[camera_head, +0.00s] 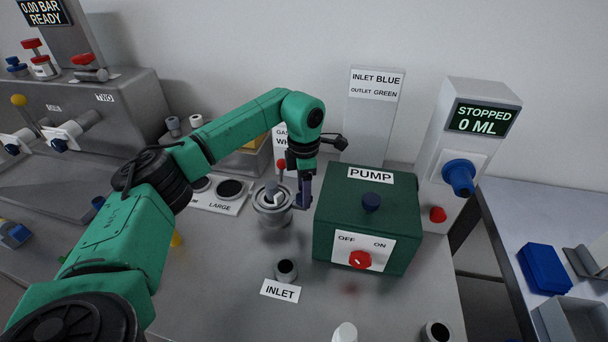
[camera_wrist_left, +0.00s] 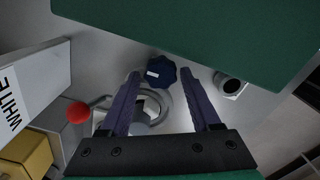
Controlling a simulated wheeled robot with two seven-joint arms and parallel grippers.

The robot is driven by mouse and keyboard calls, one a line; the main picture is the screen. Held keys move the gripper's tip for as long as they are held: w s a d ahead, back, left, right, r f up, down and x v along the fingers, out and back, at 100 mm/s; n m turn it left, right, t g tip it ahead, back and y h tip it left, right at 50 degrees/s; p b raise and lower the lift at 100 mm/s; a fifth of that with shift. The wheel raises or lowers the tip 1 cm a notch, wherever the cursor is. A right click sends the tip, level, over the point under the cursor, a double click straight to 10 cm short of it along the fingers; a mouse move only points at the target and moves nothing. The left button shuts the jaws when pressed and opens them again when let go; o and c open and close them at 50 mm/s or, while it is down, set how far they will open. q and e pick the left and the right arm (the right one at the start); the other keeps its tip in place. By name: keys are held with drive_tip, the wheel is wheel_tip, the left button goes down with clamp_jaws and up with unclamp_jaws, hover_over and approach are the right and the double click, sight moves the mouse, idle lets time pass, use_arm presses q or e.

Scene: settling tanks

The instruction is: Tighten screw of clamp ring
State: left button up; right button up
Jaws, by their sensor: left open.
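The metal clamp ring (camera_head: 270,203) sits on the grey bench, left of the green pump. It also shows in the left wrist view (camera_wrist_left: 165,108), partly behind the fingers. A dark blue screw knob (camera_wrist_left: 160,71) with a white mark sits at the ring's pump side. In the head view my gripper hides this knob. My left gripper (camera_head: 303,206) points down between ring and pump. Its purple fingers are open (camera_wrist_left: 161,76), one on each side of the knob in the wrist view. I cannot tell whether they touch it. My right gripper is not in view.
The pump (camera_head: 335,218) stands close on the right of the gripper. A red ball (camera_head: 281,164) rises by the ring, and also shows in the wrist view (camera_wrist_left: 78,112). The inlet port (camera_head: 286,270) is in front. A labelled gasket board (camera_head: 222,206) lies left.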

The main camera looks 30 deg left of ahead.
use_arm(q)
wheel_tip(320, 180, up, 14)
drive_tip(key=b, duration=0.1)
idle(0.5)
